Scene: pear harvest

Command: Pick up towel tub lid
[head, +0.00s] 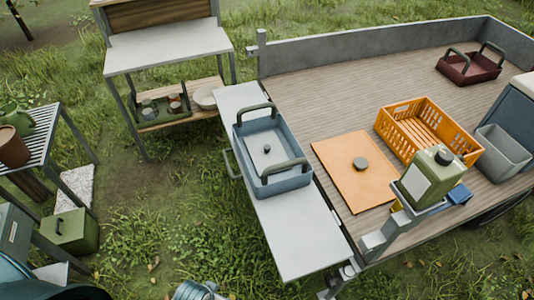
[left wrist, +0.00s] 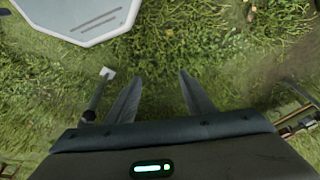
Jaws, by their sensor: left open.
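A flat orange square panel with a dark round knob (head: 350,180) lies on the wooden bed. A blue-grey tub with two dark handles (head: 287,181) stands on the white side shelf; a pale flat piece with a small dark knob (head: 268,158) shows inside it. I cannot tell which knobbed piece is the towel tub lid. My left gripper (left wrist: 160,76) is open and empty above grass in the left wrist view, with neither knobbed piece between its fingers. I cannot make out either gripper clearly in the head view.
The white shelf's front end (head: 300,245) is clear. A slatted table (head: 45,135) stands left. A pale slotted panel (left wrist: 85,18) shows in the left wrist view.

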